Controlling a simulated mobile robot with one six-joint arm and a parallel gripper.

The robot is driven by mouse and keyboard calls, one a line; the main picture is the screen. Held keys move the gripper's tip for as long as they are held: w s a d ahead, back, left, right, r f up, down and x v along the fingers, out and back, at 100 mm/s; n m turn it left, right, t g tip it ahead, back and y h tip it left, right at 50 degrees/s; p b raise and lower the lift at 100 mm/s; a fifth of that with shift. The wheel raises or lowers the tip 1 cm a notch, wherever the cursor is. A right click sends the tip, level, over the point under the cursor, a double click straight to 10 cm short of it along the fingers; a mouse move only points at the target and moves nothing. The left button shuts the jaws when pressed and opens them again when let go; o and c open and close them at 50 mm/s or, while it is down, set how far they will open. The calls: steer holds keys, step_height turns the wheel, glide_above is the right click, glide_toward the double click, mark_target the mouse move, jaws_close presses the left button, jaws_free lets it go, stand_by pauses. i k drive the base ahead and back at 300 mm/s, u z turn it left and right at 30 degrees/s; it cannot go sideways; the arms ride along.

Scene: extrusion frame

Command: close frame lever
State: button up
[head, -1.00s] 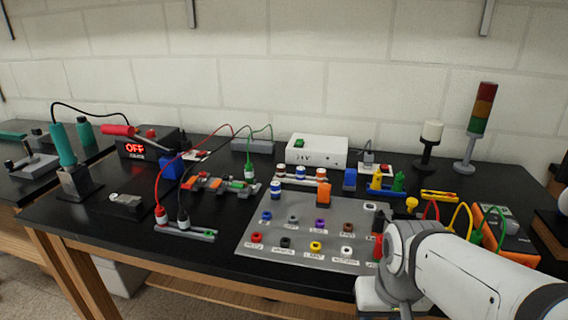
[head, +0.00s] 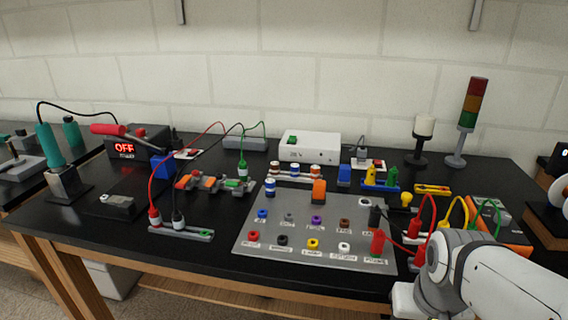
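I cannot pick out an extrusion frame or its lever for certain in the head view. A grey metal fixture with a dark-knobbed handle (head: 20,162) stands on the side table at the far left; it is too small to tell what it is. An upright orange piece (head: 318,190) stands at the back of the grey socket panel (head: 250,222); I cannot tell whether it is a lever. My white arm fills the lower right corner, in front of the bench's right part. My gripper's fingers are not in view.
Clear black top lies at the front left. A block wall closes the back.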

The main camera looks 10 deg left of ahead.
mark_target(232, 183)
steer(key=z, duration=0.05)
steer(key=k, duration=0.95)
steer(key=u, duration=1.15)
steer(key=i, duration=1)
